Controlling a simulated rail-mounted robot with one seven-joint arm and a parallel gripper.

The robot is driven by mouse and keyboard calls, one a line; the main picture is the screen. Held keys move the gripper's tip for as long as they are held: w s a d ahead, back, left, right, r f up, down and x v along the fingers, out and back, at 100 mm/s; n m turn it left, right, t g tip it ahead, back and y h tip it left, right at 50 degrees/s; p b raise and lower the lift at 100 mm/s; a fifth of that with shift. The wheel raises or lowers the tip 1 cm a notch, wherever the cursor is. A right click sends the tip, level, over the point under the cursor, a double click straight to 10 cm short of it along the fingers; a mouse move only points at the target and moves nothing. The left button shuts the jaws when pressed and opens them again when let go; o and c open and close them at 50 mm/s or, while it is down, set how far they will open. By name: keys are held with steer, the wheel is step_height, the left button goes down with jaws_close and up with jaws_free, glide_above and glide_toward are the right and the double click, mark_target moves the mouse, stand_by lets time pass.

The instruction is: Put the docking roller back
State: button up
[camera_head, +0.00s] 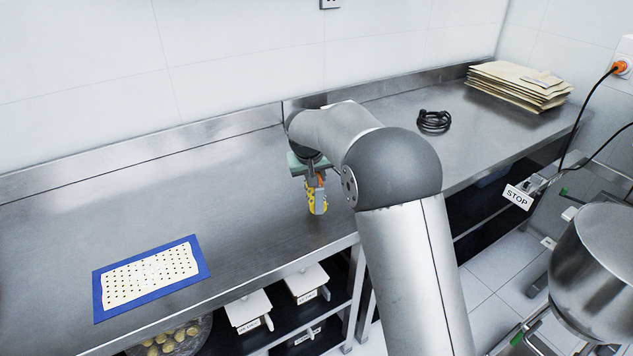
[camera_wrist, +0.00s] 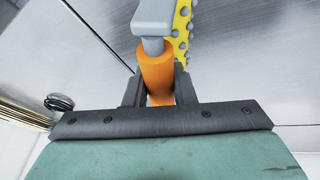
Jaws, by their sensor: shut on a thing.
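My gripper (camera_head: 314,178) is above the steel counter near its front edge, partly hidden behind my arm in the head view. In the wrist view my gripper (camera_wrist: 160,88) is shut on the orange handle of the docking roller (camera_wrist: 156,66). A grey fork joins the handle to a yellow roller head with grey spots or holes at the top of that view. In the head view the yellow end of the roller (camera_head: 317,201) hangs below my gripper. I cannot tell whether the roller touches the counter.
A dough sheet (camera_head: 150,278) full of holes lies on a blue mat (camera_head: 203,257) at the left of the counter (camera_head: 180,215). A coiled black cable (camera_head: 433,121) and stacked paper sacks (camera_head: 515,86) lie at the right. White bins (camera_head: 306,281) stand below. A steel bowl (camera_head: 600,265) is at the far right.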

steer(key=shift+w+f, duration=0.35)
steer(key=shift+w+d+f, duration=0.1)
steer(key=shift+w+f, duration=0.05)
steer(key=shift+f, duration=1.7)
steer(key=o, duration=1)
steer(key=shift+c, duration=0.2)
steer(key=shift+r+p, duration=0.25)
steer(key=shift+p, duration=0.2)
steer(key=b+v, duration=0.2)
steer(key=v, duration=1)
